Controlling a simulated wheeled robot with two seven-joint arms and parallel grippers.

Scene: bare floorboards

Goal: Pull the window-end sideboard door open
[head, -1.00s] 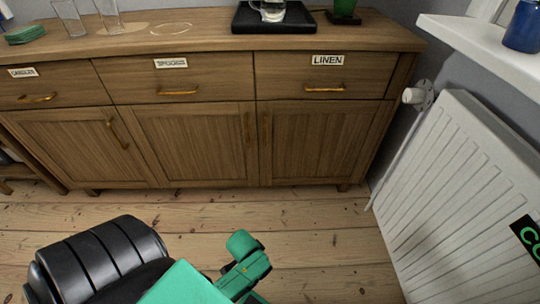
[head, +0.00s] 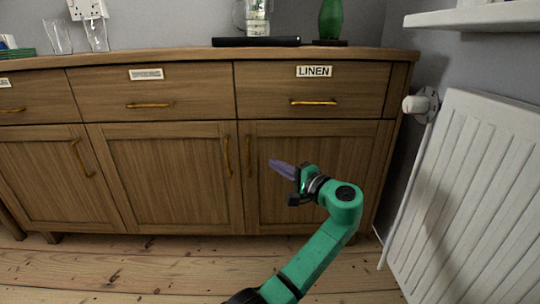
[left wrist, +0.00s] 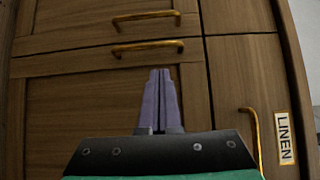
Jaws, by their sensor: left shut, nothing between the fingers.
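The window-end sideboard door (head: 275,200) is the right-hand wooden door under the LINEN drawer, and it looks shut. Its brass handle (head: 248,156) stands upright along the door's left edge; it also shows in the left wrist view (left wrist: 147,48), lying across the picture. My left gripper (head: 280,167) is in front of this door, to the right of its handle. In the left wrist view its purple fingers (left wrist: 159,78) are together, with nothing between them, pointing toward the handle but apart from it in the picture. My right gripper is out of view.
The middle door's handle (head: 227,157) is close beside the window-end one. The LINEN drawer handle (head: 313,102) is above. A white radiator (head: 470,190) with a valve (head: 420,104) stands at the right. Bare floor (head: 130,270) lies in front.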

